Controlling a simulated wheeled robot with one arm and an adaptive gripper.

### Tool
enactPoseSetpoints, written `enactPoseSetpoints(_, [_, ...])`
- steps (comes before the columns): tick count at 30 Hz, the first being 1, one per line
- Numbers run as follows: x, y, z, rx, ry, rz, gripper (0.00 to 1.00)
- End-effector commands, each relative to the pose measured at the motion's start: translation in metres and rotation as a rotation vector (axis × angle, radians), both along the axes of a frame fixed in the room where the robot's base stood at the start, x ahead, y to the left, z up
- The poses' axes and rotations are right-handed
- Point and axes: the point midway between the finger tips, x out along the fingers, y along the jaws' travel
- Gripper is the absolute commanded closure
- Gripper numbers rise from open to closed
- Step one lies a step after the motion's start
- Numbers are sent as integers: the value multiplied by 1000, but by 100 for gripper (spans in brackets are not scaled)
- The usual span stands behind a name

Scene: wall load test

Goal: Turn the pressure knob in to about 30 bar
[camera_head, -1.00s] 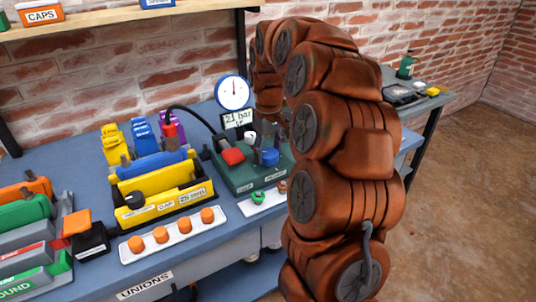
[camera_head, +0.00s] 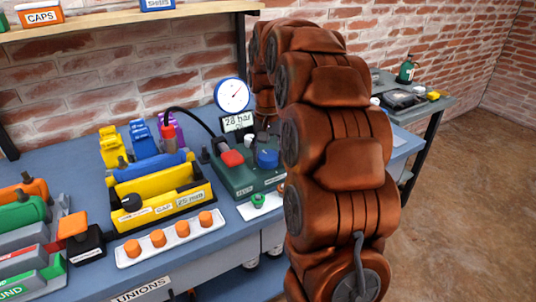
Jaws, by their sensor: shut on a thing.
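The green pressure test unit (camera_head: 236,180) stands on the blue bench and carries a red part (camera_head: 232,158) and a blue knob (camera_head: 267,158). Its small display (camera_head: 237,122) reads 28 bar. The white round dial gauge (camera_head: 232,95) above has its needle pointing up and to the right. My brown arm reaches over the unit's right side and comes down behind the blue knob. My gripper (camera_head: 264,132) shows only as a small dark part at the knob, shut on it. Its fingertips are mostly hidden, so the exact grip is unclear.
A yellow tray (camera_head: 170,210) and a white strip with orange caps (camera_head: 130,251) lie left of the unit. A white strip with a green part (camera_head: 259,207) lies in front. A dark hose arches from the unit to a red fitting (camera_head: 168,132).

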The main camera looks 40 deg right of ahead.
Motion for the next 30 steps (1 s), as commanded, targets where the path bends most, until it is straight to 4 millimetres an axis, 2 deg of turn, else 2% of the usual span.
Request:
enactPoseSetpoints(18, [0,0,0,0,0,-43,76])
enactPoseSetpoints(19, [0,0,0,0,0,-43,40])
enactPoseSetpoints(26, [0,0,0,0,0,-43,17])
enactPoseSetpoints(30, [0,0,0,0,0,-43,16])
